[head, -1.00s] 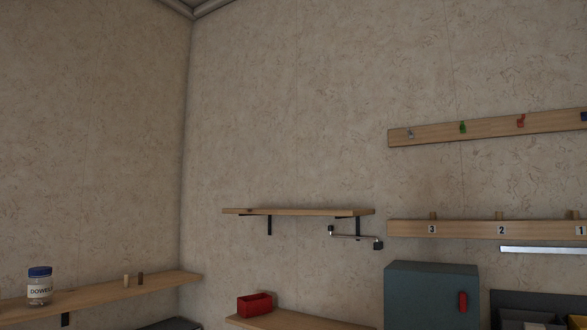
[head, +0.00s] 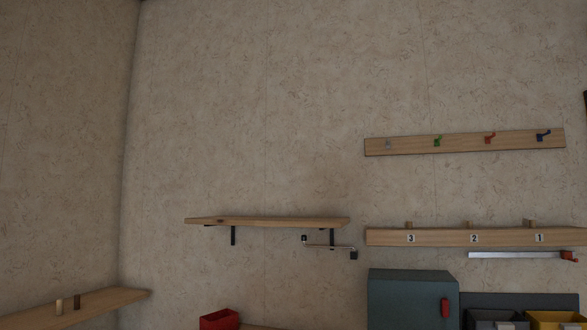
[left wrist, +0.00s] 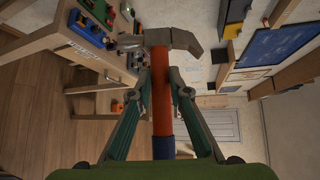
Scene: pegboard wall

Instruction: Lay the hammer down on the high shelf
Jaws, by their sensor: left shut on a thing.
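The hammer (left wrist: 162,95) shows in the left wrist view, with an orange-red handle, a blue lower end and a grey metal head. My left gripper (left wrist: 160,83) is shut on its handle, just below the head. The high shelf (head: 270,222) is a wooden board on black brackets at the middle of the head view. I see it nearly edge-on from below, so its top is hidden. Neither gripper shows in the head view, so the distance from the hammer to the shelf cannot be told.
A metal rail (head: 330,246) sits below the shelf's right end. A hook board (head: 465,142) and a numbered peg board (head: 440,237) are to the right. A teal cabinet (head: 412,298), a red bin (head: 219,319) and a lower left shelf (head: 100,303) are below. The wall above the shelf is bare.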

